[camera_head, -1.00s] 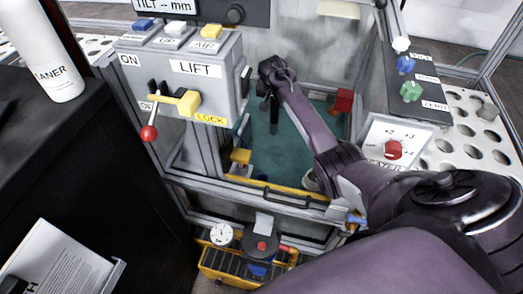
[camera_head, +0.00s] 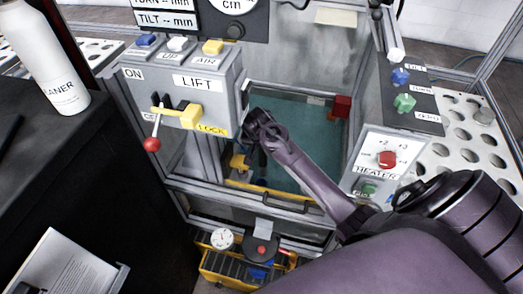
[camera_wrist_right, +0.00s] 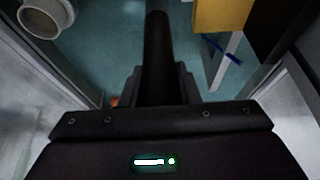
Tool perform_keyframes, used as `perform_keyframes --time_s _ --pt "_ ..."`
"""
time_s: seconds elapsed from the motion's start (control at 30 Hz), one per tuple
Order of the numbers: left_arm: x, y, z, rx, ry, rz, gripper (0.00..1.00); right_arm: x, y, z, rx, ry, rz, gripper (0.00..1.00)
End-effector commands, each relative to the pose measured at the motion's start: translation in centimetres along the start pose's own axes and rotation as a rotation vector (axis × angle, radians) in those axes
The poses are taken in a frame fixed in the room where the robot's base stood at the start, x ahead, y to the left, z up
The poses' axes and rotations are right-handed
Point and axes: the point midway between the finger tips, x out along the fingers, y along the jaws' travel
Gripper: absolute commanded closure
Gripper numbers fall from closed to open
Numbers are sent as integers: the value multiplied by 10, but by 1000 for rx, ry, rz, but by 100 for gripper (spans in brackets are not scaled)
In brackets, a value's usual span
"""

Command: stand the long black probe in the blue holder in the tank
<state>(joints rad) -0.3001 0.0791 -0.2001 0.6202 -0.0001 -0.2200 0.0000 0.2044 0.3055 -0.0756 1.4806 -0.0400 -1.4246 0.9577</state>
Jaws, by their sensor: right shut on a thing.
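My right arm reaches over the tank (camera_head: 306,142) from the right. Its gripper (camera_head: 256,134) is at the tank's left side, close to the lift panel. In the right wrist view the gripper (camera_wrist_right: 158,90) is shut on the long black probe (camera_wrist_right: 157,45), which runs away from the jaws toward the teal tank floor. The probe cannot be made out clearly in the head view. I cannot identify the blue holder; a thin blue piece (camera_wrist_right: 222,50) shows beside a yellow block (camera_wrist_right: 222,14). My left gripper is out of view.
The grey lift panel (camera_head: 222,98) with its yellow lock lever stands left of my gripper. A yellow rail (camera_head: 272,191) edges the tank's front. A red block (camera_head: 342,106) is at the back right corner. The heater panel (camera_head: 375,170) stands at right.

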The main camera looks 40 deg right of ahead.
Motion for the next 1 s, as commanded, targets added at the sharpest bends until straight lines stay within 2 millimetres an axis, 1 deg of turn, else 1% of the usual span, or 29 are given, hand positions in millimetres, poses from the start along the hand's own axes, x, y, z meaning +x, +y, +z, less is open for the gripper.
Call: perform_keyframes --time_s 0.03,0.13,0.2,0.4,0.5,0.67,0.8,0.9,1.0 --pt "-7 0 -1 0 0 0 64 -7 0 8 -4 2 0 91" --pt "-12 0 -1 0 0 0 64 -13 1 26 -3 0 0 91" --pt "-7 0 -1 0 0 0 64 7 1 30 -1 -1 4 91" --pt "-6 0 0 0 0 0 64 44 0 45 0 0 3 91" --pt "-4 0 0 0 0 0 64 57 0 50 0 1 1 91" --pt "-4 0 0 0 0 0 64 69 0 55 0 1 0 91" --pt "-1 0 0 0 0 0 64 88 0 63 -1 1 1 91" --pt "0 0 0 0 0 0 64 99 0 67 1 1 1 91" --pt "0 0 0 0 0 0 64 102 0 68 1 2 -1 91"
